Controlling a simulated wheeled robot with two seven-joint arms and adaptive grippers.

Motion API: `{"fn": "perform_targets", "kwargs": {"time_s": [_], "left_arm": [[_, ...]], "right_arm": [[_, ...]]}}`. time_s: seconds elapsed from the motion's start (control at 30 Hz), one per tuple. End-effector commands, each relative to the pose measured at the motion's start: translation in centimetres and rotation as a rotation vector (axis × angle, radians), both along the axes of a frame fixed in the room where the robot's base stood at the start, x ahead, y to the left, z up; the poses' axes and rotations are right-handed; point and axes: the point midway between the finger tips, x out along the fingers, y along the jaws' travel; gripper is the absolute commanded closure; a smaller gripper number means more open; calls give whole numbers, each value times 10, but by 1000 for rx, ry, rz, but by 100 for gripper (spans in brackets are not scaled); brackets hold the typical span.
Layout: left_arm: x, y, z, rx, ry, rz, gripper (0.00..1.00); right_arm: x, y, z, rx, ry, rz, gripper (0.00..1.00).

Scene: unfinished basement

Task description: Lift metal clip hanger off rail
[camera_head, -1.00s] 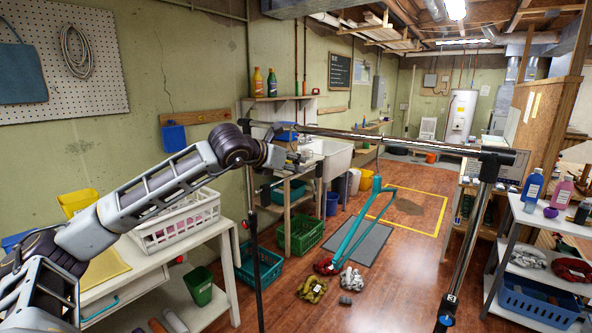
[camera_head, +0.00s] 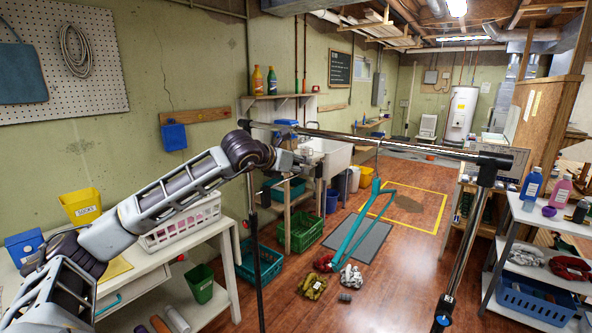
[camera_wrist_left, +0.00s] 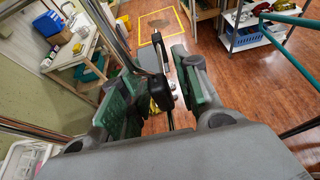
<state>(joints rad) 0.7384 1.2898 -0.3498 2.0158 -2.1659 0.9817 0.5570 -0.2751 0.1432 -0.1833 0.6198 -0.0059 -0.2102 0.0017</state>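My gripper hides much of that area in the head view. My right gripper is not in view.
A white table with a pink-white basket (camera_head: 180,222) stands at left. A shelf cart with a blue basket (camera_head: 535,298) stands at right. Gloves (camera_head: 312,286) lie on the floor beyond the rail. A sink and workbench are behind my gripper.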

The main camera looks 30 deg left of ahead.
Motion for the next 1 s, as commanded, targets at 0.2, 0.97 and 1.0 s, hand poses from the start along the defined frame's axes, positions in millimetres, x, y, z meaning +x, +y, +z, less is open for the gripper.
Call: {"fn": "perform_targets", "kwargs": {"time_s": [0.2, 0.97, 1.0], "left_arm": [[16, -1, -5, -4, -1, -1, 68], [22, -2, -9, 0, 0, -1, 82], [22, -2, -9, 0, 0, -1, 87]], "right_arm": [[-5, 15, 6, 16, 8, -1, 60], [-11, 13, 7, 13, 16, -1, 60], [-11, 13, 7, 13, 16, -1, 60]]}}
